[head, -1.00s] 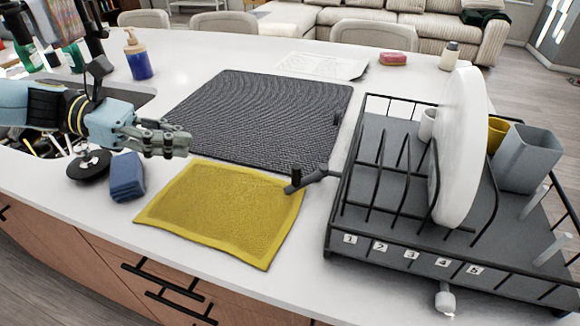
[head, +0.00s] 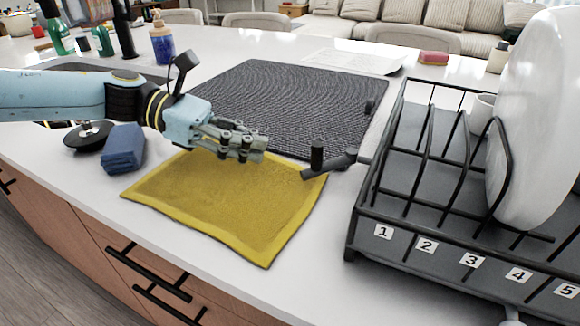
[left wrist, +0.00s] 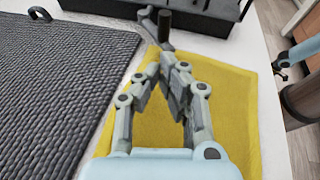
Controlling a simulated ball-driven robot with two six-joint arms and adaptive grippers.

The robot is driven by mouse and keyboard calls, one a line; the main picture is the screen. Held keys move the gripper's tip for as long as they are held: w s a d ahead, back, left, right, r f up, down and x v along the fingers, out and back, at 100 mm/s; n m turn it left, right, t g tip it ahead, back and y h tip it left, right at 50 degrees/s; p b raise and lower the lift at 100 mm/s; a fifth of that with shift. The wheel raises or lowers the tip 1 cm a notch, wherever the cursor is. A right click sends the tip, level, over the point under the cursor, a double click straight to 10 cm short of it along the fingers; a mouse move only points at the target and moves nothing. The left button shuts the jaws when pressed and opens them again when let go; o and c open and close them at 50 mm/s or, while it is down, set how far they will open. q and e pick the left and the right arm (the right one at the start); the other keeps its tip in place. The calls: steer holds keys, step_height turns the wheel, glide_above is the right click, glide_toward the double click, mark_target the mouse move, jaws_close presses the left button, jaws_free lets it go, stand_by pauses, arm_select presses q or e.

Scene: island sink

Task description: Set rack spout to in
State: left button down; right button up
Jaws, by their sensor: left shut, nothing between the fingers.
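The dish rack (head: 420,195) is a black wire frame over a dark grey tray at the right. Its dark spout (head: 330,164), with a short upright peg, sticks out from the rack's left side over the far right corner of the yellow cloth. The spout also shows at the top of the left wrist view (left wrist: 160,32). My left gripper (head: 262,150) is shut and empty above the yellow cloth, to the left of the spout and apart from it. In the left wrist view its fingertips (left wrist: 175,68) meet just below the peg.
The yellow cloth (head: 225,205) lies by the counter's front edge. A dark textured mat (head: 290,100) lies behind it. A blue folded cloth (head: 122,148) is at the left. A white plate (head: 540,120) and a cup (head: 481,113) stand in the rack.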

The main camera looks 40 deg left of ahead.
arm_select(q)
steer(key=x, duration=0.3)
steer(key=b+x, duration=0.1)
steer(key=shift+w+d+r, duration=0.15)
steer(key=shift+d+r, duration=0.15)
steer(key=shift+d, duration=0.05)
steer(key=shift+w+d, duration=0.3)
steer(key=shift+d, duration=0.35)
arm_select(e)
steer(key=shift+s+f, duration=0.1)
steer(key=shift+f, duration=0.85)
